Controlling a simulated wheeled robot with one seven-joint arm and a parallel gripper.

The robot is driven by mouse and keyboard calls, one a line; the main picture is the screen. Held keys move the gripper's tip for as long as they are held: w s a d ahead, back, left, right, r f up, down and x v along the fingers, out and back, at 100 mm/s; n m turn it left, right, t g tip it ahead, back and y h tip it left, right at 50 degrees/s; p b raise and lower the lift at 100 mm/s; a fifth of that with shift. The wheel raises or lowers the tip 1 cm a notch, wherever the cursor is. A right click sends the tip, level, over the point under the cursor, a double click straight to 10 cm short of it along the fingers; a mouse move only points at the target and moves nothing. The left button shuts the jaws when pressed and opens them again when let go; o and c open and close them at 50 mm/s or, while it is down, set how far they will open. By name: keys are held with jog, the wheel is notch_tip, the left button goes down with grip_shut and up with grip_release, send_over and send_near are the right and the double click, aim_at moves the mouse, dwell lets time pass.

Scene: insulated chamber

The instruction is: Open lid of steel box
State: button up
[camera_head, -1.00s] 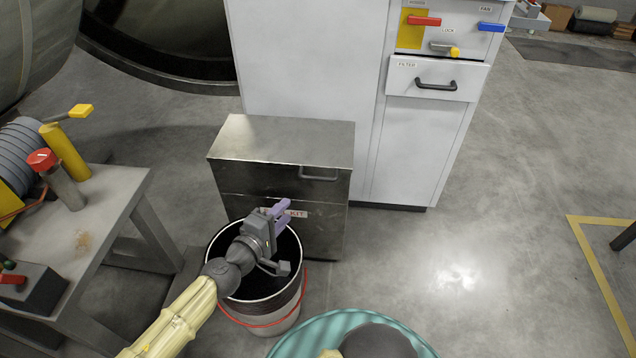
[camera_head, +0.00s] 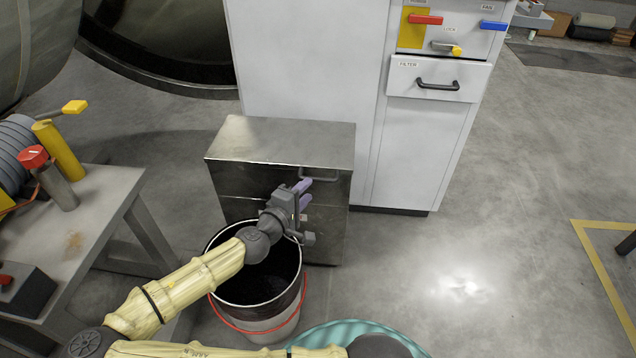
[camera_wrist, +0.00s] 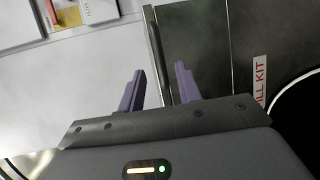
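The steel box (camera_head: 262,140) stands against the white cabinet, its lid closed. A bar handle (camera_head: 319,178) runs along the upper front at the right; its left part is hidden by my gripper. My gripper (camera_head: 302,186) is in front of the box, its purple fingers pointing up at the handle. In the wrist view the fingers (camera_wrist: 160,85) are apart, and the dark handle bar (camera_wrist: 154,45) shows ahead in line with the gap between them. I cannot tell whether they touch it. The kit label (camera_wrist: 260,80) on the box front shows at the right.
A black-lined bucket (camera_head: 262,322) with a red handle stands under my forearm, before the box. The white cabinet (camera_head: 300,70) rises behind, with a filter drawer (camera_head: 437,80) and levers. A workbench (camera_head: 110,195) stands at left. The floor at right (camera_head: 480,220) is clear.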

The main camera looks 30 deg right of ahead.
aim_at(318, 179)
jog(key=b+x, duration=0.2)
jog(key=x, duration=0.5)
jog(key=shift+w+d, duration=0.1)
jog(key=shift+w, duration=0.05)
grip_shut()
